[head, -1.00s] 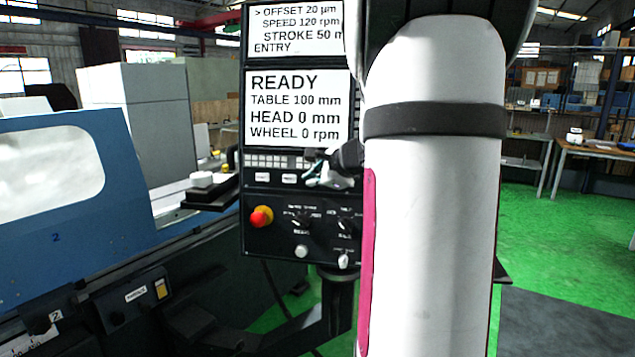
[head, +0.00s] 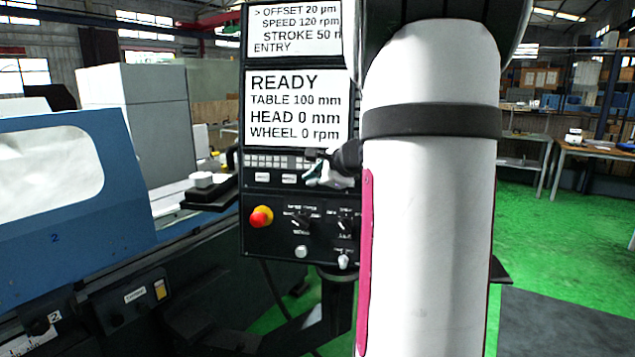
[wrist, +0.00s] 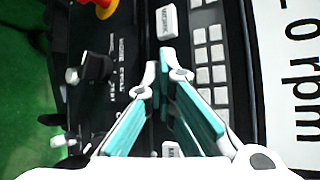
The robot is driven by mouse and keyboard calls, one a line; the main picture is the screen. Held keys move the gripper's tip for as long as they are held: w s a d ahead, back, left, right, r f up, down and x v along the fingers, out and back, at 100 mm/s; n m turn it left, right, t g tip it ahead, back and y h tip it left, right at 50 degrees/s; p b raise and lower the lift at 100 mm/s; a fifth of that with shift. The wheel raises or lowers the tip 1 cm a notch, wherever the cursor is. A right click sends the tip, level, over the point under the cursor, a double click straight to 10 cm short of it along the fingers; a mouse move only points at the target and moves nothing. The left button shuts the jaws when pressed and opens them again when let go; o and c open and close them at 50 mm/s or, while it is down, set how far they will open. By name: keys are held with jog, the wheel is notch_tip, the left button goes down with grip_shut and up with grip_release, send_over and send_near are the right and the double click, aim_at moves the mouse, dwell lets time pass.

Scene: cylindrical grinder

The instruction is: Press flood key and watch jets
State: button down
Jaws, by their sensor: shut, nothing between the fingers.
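The black control panel (head: 268,235) stands in the middle of the head view. Two white keys, a left one (head: 262,177) and a right one (head: 289,178), sit below its screen; their labels are too small to read there. My gripper (head: 314,174) is just right of these keys, close to the panel. In the wrist view my gripper (wrist: 162,75) is shut and empty, its tips over the panel between a white labelled key (wrist: 167,22) and another white key (wrist: 172,149) partly hidden by the fingers. I cannot tell whether the tips touch the panel. No jets are visible.
The screen (head: 297,108) reads READY with wheel at 0 rpm. A red stop button (head: 261,217) and knobs (head: 300,220) sit below the keys. A blue machine cover (head: 70,190) with a window stands left.

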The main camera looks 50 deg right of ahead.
jog(key=shift+s+a+r, duration=0.15)
jog(key=shift+s+a, duration=0.2)
jog(key=shift+a, duration=0.3)
jog(key=shift+s+a+r, duration=0.15)
jog(key=shift+s+a, duration=0.2)
jog(key=shift+a, duration=0.4)
jog(key=shift+s+a+r, duration=0.15)
jog(key=shift+s+a, duration=0.25)
jog(key=shift+a, duration=0.3)
jog(key=shift+s+a+r, duration=0.15)
jog(key=shift+s+a, duration=0.2)
jog(key=shift+a, duration=0.4)
